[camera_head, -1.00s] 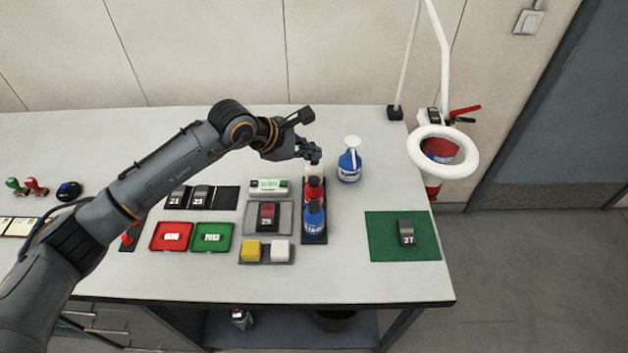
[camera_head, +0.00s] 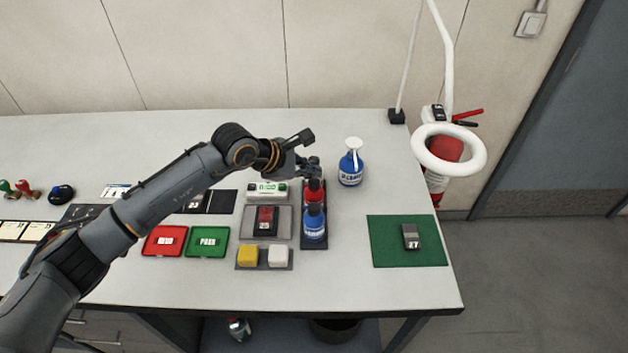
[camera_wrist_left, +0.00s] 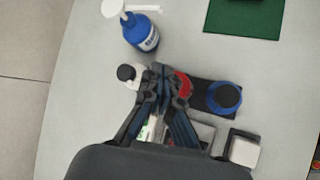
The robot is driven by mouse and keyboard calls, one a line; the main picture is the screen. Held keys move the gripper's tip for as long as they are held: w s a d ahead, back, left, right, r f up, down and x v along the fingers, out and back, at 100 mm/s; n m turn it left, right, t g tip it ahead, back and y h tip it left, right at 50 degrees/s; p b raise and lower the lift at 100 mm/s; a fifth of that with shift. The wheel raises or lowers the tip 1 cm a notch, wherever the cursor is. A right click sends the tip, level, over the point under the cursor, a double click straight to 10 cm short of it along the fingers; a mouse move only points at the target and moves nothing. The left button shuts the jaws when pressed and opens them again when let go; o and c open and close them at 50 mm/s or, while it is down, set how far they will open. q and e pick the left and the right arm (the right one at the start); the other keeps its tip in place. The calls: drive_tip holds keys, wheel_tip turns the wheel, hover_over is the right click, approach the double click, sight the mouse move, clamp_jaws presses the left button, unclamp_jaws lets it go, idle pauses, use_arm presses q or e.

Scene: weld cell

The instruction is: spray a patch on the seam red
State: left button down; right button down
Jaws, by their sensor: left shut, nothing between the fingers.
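A red spray bottle (camera_head: 314,190) and a blue spray bottle (camera_head: 314,224) stand in a dark rack (camera_head: 313,243). In the left wrist view the red bottle (camera_wrist_left: 184,84) is partly behind my fingers; a white bottle with a black cap (camera_wrist_left: 129,74) stands left of them. My left gripper (camera_head: 312,167) is shut and empty over the rack's far end, close to the red bottle; contact cannot be told. It also shows in the left wrist view (camera_wrist_left: 170,76). A dark metal piece marked 25 (camera_head: 265,225) sits on a grey plate (camera_head: 284,222). Its seam is too small to make out. My right gripper is out of view.
A blue squirt bottle (camera_head: 350,170) stands just right of the gripper. A green mat (camera_head: 390,250) holds a piece marked 27 (camera_head: 411,237). Red (camera_head: 165,249) and green (camera_head: 207,249) trays and yellow (camera_head: 248,255) and white (camera_head: 277,256) blocks lie in front.

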sight(311, 183)
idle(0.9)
use_arm(q)
drive_tip(key=shift+f+b, duration=0.4)
drive_tip(key=shift+b, duration=0.3)
drive_tip(key=shift+f+b, duration=0.55)
drive_tip(key=shift+b, duration=0.1)
idle(0.5)
idle(0.3)
drive_tip(key=shift+r, duration=0.95)
drive_tip(key=shift+r+p, duration=0.1)
drive_tip(key=shift+p, duration=0.2)
drive_tip(key=shift+r+p, duration=0.85)
drive_tip(key=shift+r, duration=1.55)
